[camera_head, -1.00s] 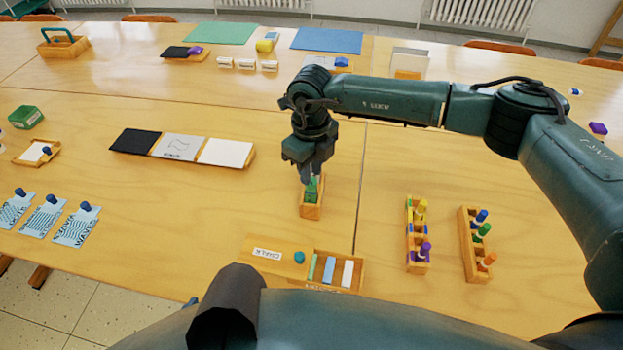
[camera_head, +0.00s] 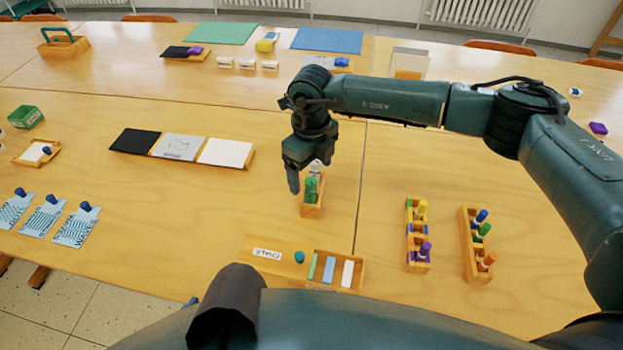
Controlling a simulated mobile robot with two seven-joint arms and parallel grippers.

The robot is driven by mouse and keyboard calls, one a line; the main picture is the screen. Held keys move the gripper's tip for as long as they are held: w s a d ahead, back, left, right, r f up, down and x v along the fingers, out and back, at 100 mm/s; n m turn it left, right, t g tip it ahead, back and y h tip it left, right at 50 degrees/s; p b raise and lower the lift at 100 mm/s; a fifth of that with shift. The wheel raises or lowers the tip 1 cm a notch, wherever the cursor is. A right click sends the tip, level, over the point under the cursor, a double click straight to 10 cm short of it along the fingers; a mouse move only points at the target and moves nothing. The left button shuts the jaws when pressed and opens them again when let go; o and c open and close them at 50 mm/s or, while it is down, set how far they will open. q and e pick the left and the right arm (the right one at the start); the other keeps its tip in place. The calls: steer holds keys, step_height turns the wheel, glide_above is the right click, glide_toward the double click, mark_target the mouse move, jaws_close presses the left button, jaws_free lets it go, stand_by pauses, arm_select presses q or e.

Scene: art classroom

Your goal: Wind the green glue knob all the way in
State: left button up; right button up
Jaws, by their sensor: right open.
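The green glue stick with its knob (camera_head: 311,190) stands in a small wooden holder (camera_head: 312,211) near the middle of the table. A white-topped piece (camera_head: 316,167) shows just behind it, partly hidden by my gripper. My right gripper (camera_head: 294,184) is open and points down, just left of the green knob at about its height. It seems empty, and the green knob is in plain view beside the fingers. My left gripper is out of view.
A chalk box (camera_head: 335,287) with a sliding lid lies in front of the holder. Two wooden racks (camera_head: 417,267) (camera_head: 475,266) with coloured markers stand at right. A tray with black, grey and white panels (camera_head: 225,152) lies at left. Table between is clear.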

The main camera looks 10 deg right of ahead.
mark_target(311, 184)
stand_by(0.3)
steer(key=m, duration=0.3)
steer(key=shift+m+p, duration=0.3)
steer(key=m, duration=0.3)
steer(key=shift+f+b, duration=0.75)
steer(key=shift+f, duration=0.4)
steer(key=shift+c, duration=0.3)
steer(key=c, duration=1.4)
steer(key=shift+c, duration=0.2)
